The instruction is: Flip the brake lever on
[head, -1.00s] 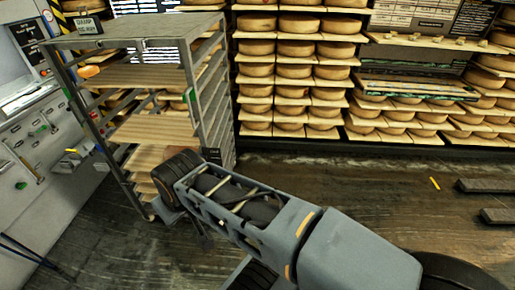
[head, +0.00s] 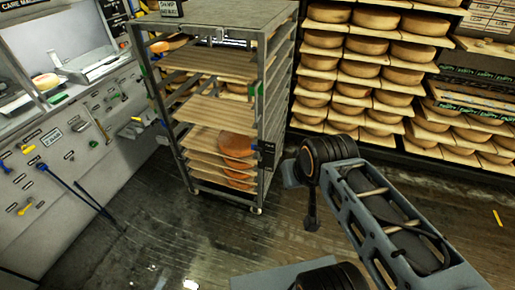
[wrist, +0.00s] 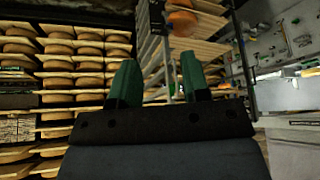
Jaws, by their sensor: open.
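No label marks the brake lever clearly, so I cannot tell which handle it is. The grey control panel on the left of the head view carries a long dark-blue handle (head: 75,190), a green-tipped lever (head: 103,130) and a yellow knob (head: 27,149). A small green-tipped lever also shows on the panel in the wrist view (wrist: 286,38). My gripper (wrist: 158,65) shows in the wrist view with two green fingers apart and nothing between them. The rack lies beyond the fingers, and the panel is farther off to the right.
A metal rack (head: 276,95) with wooden boards and a few cheeses stands between the panel and my arm. Shelves of cheese wheels (head: 365,71) fill the back wall. Dark wet floor (head: 190,240) is open in front of the rack. A yellow strip (head: 497,218) lies at right.

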